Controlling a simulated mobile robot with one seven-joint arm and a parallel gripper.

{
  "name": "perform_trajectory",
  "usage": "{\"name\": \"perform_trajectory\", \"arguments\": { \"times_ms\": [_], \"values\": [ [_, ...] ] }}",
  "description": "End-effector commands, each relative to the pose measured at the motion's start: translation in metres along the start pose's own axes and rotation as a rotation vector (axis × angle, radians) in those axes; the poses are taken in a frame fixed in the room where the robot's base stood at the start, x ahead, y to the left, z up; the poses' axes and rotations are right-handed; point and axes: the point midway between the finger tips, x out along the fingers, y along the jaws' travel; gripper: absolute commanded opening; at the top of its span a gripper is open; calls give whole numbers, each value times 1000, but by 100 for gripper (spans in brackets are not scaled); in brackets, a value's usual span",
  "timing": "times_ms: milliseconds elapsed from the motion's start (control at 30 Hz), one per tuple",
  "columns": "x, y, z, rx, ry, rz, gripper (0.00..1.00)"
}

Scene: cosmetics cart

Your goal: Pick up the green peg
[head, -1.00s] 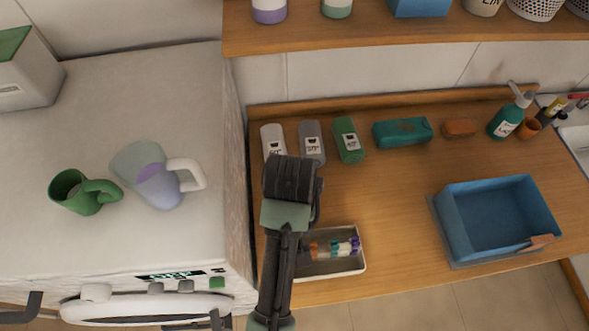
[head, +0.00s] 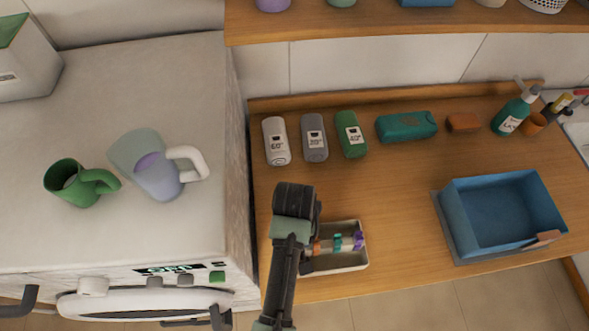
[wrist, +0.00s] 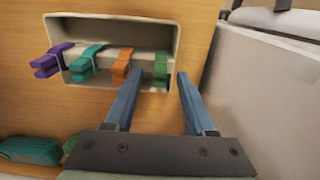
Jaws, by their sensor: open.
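The green peg (wrist: 160,68) is clipped at the right end of a light bar in a small pale tray (wrist: 112,20) in the wrist view. An orange peg (wrist: 126,63), a teal peg (wrist: 88,62) and a purple peg (wrist: 55,60) sit to its left.
A blue bin (head: 500,215) is at right. A white appliance (head: 90,235) with a green mug (head: 78,185) borders the left.

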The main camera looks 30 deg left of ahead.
Motion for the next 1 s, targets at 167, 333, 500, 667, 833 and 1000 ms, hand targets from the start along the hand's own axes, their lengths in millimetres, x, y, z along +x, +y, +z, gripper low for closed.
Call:
{"name": "perform_trajectory", "arguments": {
  "times_ms": [167,333,500,667,833,1000],
  "values": [
    [18,0,0,0,0,0,55],
    [21,0,0,0,1,0,55],
    [21,0,0,0,1,0,44],
    [21,0,0,0,1,0,15],
    [21,0,0,0,1,0,0],
    [20,0,0,0,1,0,0]
  ]
}}
